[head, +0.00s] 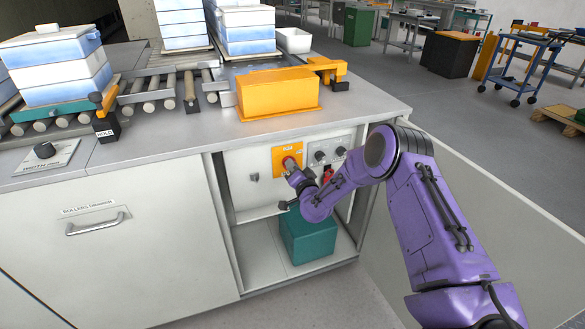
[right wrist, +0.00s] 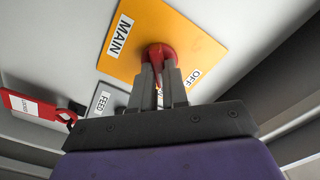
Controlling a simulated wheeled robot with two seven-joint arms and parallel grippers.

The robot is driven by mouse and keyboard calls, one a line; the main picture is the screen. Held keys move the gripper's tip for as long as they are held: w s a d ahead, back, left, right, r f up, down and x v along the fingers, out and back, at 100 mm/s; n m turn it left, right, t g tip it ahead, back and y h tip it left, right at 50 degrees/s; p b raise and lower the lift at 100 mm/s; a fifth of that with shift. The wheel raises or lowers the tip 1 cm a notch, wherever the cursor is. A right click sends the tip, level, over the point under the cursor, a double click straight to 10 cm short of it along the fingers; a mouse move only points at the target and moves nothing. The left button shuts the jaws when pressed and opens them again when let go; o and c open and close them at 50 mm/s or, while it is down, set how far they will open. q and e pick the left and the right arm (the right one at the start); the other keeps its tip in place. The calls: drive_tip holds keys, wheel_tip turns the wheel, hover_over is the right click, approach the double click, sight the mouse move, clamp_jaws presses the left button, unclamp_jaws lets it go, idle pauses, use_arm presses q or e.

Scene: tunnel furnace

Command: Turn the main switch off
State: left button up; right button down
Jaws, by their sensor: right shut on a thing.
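The main switch is a red knob (head: 289,161) on a yellow-orange plate (head: 278,165) inside the open cabinet under the counter. In the right wrist view the knob (right wrist: 157,52) sits on the plate (right wrist: 185,32), which carries the labels "MAIN" and "OFF". My right gripper (head: 294,171) reaches into the cabinet and is shut on the knob. In the right wrist view its two fingers (right wrist: 158,80) stand on either side of the knob's grip and hide part of it and part of the lettering. My left gripper is not in view.
A "FEED" plate (right wrist: 104,102) and a red tag (right wrist: 32,104) are beside the main plate. A teal box (head: 307,238) stands on the cabinet floor. The open cabinet door (head: 500,215) is at the right. An orange cover (head: 277,93) sits on the counter above.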

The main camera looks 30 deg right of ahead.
drive_tip(key=n, duration=0.9)
drive_tip(key=shift+a, duration=0.2)
drive_tip(key=shift+n, duration=0.3)
drive_tip(key=c, duration=1.1)
unclamp_jaws()
drive_tip(key=shift+c, duration=0.2)
drive_tip(key=v, duration=1)
drive_tip(key=shift+s, duration=0.25)
